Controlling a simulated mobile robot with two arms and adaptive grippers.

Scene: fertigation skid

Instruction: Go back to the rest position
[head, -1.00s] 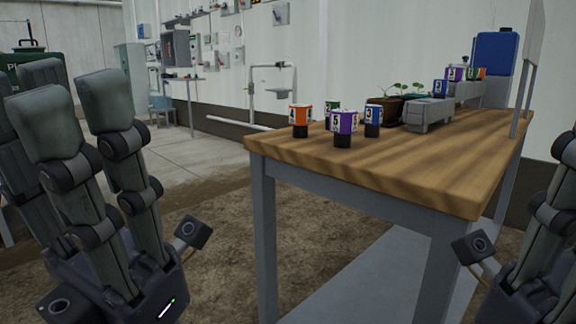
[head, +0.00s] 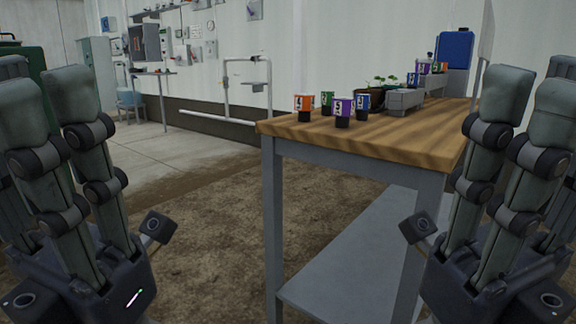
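My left gripper (head: 80,150) stands at the left edge of the head view, fingers up and spread, with nothing between them. My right gripper (head: 510,150) stands at the right edge, also fingers up, spread and empty. In the picture it overlaps the right end of the wooden-topped table (head: 400,142), but I cannot tell the distance between them. Both grippers are clear of the cups on the table.
On the table stand an orange cup (head: 304,103), a green cup (head: 327,99), a purple cup (head: 343,107) and a blue cup (head: 363,102). Grey holders (head: 405,101), seedlings and more cups are behind. The dirt floor (head: 205,225) left of the table is clear.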

